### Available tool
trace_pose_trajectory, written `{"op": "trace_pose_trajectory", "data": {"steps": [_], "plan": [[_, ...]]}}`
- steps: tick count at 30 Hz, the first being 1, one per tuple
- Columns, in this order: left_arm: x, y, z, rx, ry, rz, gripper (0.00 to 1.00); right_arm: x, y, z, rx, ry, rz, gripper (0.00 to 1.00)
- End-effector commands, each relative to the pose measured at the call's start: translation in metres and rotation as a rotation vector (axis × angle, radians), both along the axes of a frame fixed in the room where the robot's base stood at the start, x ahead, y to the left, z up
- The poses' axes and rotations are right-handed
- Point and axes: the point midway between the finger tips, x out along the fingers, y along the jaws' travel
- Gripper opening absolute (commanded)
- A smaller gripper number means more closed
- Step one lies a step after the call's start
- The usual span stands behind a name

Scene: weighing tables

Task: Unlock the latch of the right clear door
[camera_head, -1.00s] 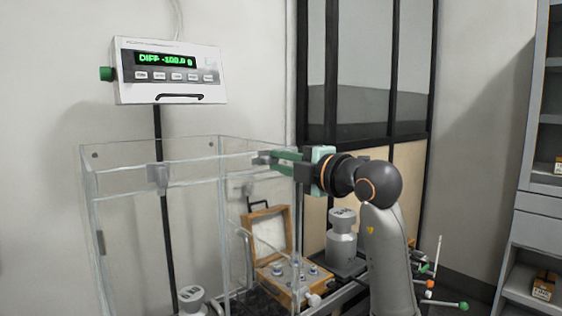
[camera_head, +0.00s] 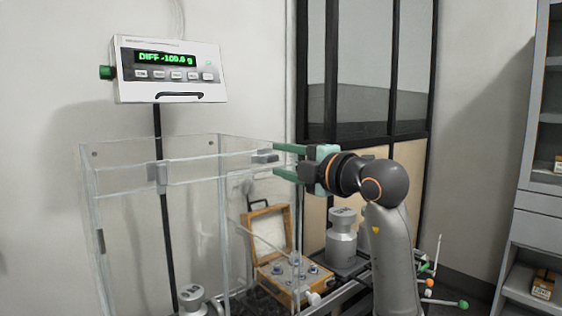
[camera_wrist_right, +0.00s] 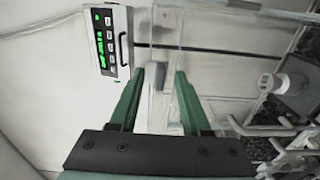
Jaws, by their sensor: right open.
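The right clear door (camera_head: 245,190) is a transparent panel of the weighing enclosure. Its small grey latch (camera_head: 264,156) sits near the door's top edge. My right gripper (camera_head: 273,160) has green fingers and comes in from the right. It is open, with one finger above the latch and one below, and the latch is clear of both. In the right wrist view, a pale grey latch piece (camera_wrist_right: 154,78) shows between the spread fingers (camera_wrist_right: 160,71). Whether the latch is locked or unlocked I cannot tell. My left gripper is not in view.
The display (camera_head: 170,70) reads DIFF -100.0 g. A wooden weight box (camera_head: 278,262) stands open behind the clear panels. Metal weights stand at the right (camera_head: 341,240) and lower left (camera_head: 192,300).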

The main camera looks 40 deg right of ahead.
Motion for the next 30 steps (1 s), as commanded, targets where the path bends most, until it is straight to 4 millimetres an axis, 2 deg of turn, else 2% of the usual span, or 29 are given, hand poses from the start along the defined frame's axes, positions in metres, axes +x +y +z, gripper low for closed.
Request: {"op": "trace_pose_trajectory", "data": {"steps": [9,15,21,30], "plan": [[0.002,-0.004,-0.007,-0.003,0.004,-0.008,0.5,-0.066,-0.006,-0.001,-0.005,-0.002,-0.004,0.47],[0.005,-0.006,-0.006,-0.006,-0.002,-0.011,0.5,-0.101,-0.008,-0.001,-0.004,-0.001,-0.003,0.47],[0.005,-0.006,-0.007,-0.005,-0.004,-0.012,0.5,-0.115,-0.009,0.0,-0.002,0.0,-0.002,0.47],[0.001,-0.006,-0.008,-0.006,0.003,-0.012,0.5,-0.115,-0.009,0.0,-0.001,0.0,-0.001,0.47]]}}
